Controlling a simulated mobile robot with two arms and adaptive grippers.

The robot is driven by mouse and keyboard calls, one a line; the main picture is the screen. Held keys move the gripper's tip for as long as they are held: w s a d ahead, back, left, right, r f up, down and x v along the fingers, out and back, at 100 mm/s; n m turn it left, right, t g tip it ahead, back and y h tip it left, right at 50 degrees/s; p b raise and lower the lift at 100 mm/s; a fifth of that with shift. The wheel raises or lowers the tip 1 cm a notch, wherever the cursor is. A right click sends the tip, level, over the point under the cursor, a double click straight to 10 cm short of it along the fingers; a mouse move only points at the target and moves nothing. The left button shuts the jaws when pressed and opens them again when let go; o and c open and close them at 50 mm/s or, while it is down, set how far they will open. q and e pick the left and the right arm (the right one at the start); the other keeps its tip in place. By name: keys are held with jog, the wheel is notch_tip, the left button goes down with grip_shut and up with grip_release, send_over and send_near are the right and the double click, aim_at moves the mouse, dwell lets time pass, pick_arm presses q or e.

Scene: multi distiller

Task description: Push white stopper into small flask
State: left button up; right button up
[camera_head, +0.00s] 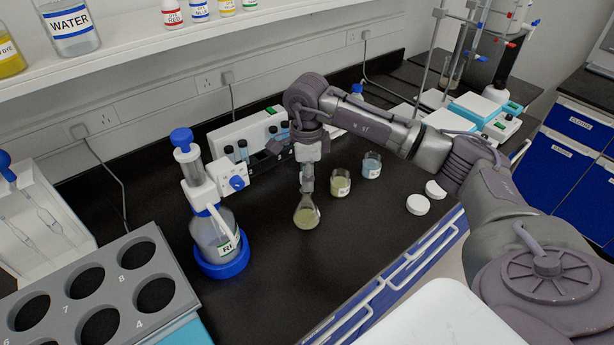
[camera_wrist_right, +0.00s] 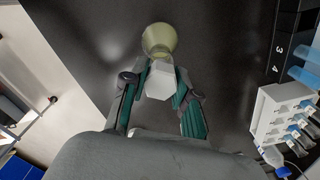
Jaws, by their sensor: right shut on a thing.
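The small flask (camera_head: 306,216) stands upright on the black bench and holds a yellowish liquid. My right gripper (camera_head: 308,183) points down directly above its neck. In the right wrist view my right gripper (camera_wrist_right: 158,88) is shut on the white stopper (camera_wrist_right: 158,79), with one finger on each side. The flask's yellowish body (camera_wrist_right: 158,40) shows just beyond the stopper. The stopper is in line with the flask neck, but how deep it sits is hidden by the fingers. My left gripper is not in view.
Two small beakers, one yellowish (camera_head: 340,184) and one blue (camera_head: 371,166), stand right of the flask. White lids (camera_head: 418,204) lie near the front edge. A dispenser bottle (camera_head: 215,238) in a blue base and a grey rack (camera_head: 100,290) stand left. The front bench is clear.

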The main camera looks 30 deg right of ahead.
jog(key=shift+f+b, duration=0.75)
jog(key=shift+f, duration=0.15)
dwell(0.4)
jog(key=o, duration=0.8)
jog(key=shift+r, duration=0.1)
notch_tip(320, 180, up, 12)
jog(key=shift+f, duration=0.1)
jog(key=shift+s, duration=0.1)
dwell(0.4)
